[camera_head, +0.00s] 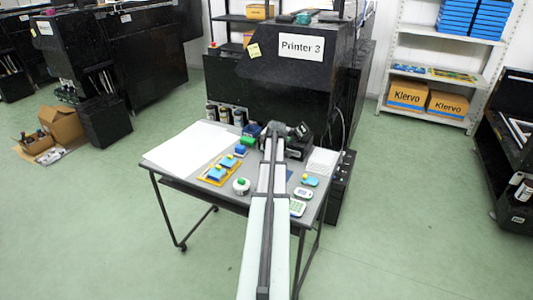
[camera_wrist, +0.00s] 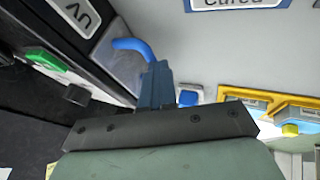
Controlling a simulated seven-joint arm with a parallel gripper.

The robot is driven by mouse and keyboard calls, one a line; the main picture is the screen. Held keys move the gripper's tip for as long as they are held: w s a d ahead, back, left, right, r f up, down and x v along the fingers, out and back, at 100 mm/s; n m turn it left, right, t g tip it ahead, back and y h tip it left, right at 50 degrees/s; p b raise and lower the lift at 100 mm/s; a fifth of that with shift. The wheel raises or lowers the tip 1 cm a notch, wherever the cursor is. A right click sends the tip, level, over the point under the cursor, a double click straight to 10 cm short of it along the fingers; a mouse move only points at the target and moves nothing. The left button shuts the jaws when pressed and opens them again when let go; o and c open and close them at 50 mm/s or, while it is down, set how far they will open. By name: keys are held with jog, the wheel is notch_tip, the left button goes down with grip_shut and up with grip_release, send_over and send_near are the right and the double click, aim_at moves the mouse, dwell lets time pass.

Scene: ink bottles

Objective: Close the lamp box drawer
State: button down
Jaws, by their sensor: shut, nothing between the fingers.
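The lamp box (camera_wrist: 30,45) is black with a white "UV" label and shows at the upper left of the wrist view. In the head view the black box (camera_head: 298,142) at the back of the table is partly hidden by my arm. A grey panel (camera_wrist: 112,62) beside the box, with a curved bright blue handle (camera_wrist: 133,46), looks like its drawer; how far out it stands I cannot tell. My gripper (camera_wrist: 157,66) is shut and empty, its fingertips close to the handle; contact is unclear. In the head view my gripper (camera_head: 275,130) is over the table's back part.
A yellow tray with blue blocks (camera_head: 220,170) lies left of my arm, near a round white item (camera_head: 241,186). A white sheet (camera_head: 190,146) covers the table's left side. A keypad device (camera_head: 298,207) lies right of my arm. Several bottles (camera_head: 224,115) stand behind the table.

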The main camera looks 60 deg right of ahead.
jog(key=shift+d, duration=0.25)
jog(key=a, duration=0.1)
jog(key=a+r, duration=0.1)
jog(key=a, duration=0.3)
jog(key=shift+s+r, duration=0.3)
jog(key=shift+r, duration=0.1)
jog(key=v, duration=0.8)
jog(key=shift+a+r, duration=0.15)
jog(key=shift+r, duration=0.2)
